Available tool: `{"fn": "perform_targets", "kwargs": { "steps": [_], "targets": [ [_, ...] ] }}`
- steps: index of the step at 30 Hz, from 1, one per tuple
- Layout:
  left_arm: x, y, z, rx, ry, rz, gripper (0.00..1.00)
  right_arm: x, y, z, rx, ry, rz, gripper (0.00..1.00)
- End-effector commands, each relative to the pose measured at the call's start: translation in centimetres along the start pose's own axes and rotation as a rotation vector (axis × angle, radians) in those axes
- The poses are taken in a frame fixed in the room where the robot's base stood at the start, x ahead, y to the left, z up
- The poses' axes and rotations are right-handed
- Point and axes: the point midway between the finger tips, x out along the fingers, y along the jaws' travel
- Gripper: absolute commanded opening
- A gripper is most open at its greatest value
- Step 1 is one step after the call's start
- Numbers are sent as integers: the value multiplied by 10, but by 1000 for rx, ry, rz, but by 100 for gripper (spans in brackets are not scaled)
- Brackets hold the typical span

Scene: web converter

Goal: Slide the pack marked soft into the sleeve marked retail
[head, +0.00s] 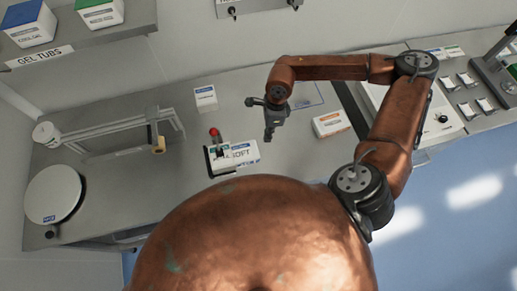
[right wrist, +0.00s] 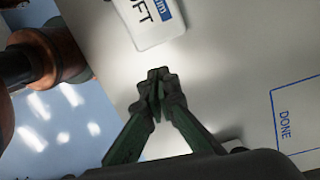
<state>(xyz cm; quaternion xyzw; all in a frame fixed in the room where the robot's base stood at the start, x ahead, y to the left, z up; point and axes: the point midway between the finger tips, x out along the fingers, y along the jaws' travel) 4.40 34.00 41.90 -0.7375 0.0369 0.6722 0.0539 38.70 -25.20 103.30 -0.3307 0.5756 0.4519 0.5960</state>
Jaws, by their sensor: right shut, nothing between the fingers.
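The white pack marked SOFT (head: 246,153) lies on the grey bench, its left end at a small dark fixture (head: 209,160) with a red knob (head: 213,131). Part of it, with the letters "OFT" and a blue patch, shows at the top of the right wrist view (right wrist: 160,30). My right gripper (head: 268,138) is shut and empty, above the bench, just right of the pack and apart from it; its closed fingertips show in the right wrist view (right wrist: 157,76). I cannot read a retail mark anywhere, so I cannot tell which thing is the sleeve. My left gripper is not in view.
A small white box (head: 205,98) stands behind the fixture. A white box with an orange label (head: 331,123) lies to the right. A blue outline marked DONE (right wrist: 274,120) is on the bench. A rail frame (head: 115,125) and a round plate (head: 54,194) are at left.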

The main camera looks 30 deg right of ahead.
Motion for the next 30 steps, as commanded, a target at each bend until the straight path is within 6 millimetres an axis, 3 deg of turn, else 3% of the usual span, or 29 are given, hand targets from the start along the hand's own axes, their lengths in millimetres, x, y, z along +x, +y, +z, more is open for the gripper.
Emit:
{"fn": "perform_targets", "kwargs": {
  "steps": [3,10,23,30],
  "targets": [
    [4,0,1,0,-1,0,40,0,-3,-15,-118,94,-85,0],
    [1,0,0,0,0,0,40,12,-7,-23,-161,133,-117,0],
    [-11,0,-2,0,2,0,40,96,-17,-33,-158,131,-115,0],
    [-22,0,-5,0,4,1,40,100,-13,-2,-160,128,-117,0]
  ]
}}
